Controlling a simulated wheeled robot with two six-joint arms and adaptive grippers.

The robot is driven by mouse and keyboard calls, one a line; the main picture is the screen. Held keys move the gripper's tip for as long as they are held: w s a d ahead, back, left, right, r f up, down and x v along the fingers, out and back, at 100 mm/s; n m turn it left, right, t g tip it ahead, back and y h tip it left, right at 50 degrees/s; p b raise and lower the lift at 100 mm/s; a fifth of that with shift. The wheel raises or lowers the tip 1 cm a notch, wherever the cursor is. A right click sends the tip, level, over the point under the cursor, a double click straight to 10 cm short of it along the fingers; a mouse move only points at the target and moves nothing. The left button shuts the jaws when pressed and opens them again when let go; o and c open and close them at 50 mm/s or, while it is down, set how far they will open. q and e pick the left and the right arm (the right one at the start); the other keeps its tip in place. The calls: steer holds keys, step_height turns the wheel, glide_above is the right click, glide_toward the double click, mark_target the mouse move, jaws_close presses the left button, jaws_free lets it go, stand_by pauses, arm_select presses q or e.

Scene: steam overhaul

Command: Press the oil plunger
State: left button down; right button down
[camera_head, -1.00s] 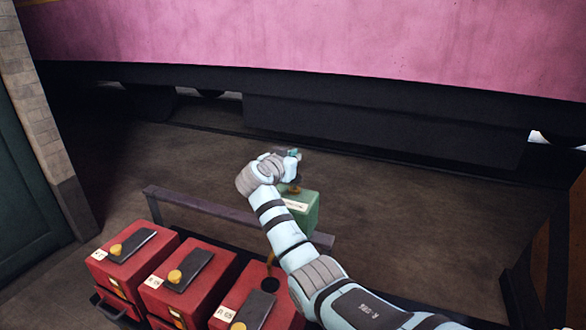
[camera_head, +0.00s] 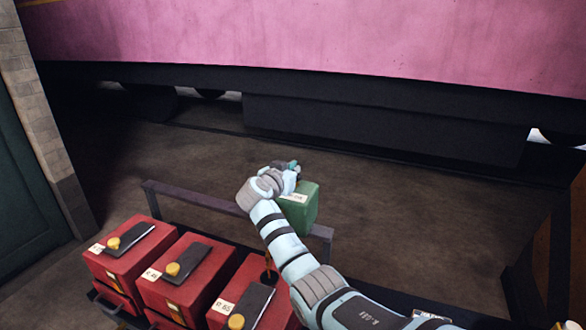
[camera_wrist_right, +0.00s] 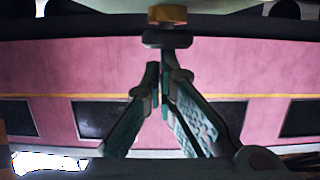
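A green box (camera_head: 304,212) with a pale label on top stands just behind the dark rail. My right gripper (camera_head: 291,167) is over the top of this box, partly hidden by my wrist. No plunger can be made out on the box, whose top is largely covered. In the right wrist view, the two fingers (camera_wrist_right: 164,76) converge with their tips close together and nothing visible between them. A dark block (camera_wrist_right: 166,39) and a brass-coloured piece (camera_wrist_right: 168,15) show beyond the tips; I cannot tell whether they touch. My left gripper is not in view.
Several red boxes stand in front; one (camera_head: 130,255) carries a black plate and yellow knob. A dark rail (camera_head: 200,199) runs behind them. A pink rail vehicle (camera_head: 300,45) with a dark underframe fills the back.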

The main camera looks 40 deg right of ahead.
steer(key=shift+r+p, duration=0.4)
steer(key=shift+r, duration=0.05)
step_height(320, 180, up, 4)
steer(key=shift+f+p, duration=0.25)
steer(key=shift+p, duration=0.85)
steer(key=b+v, duration=0.1)
steer(key=v, duration=0.9)
steer(key=shift+b, duration=0.3)
steer(key=shift+f, duration=0.2)
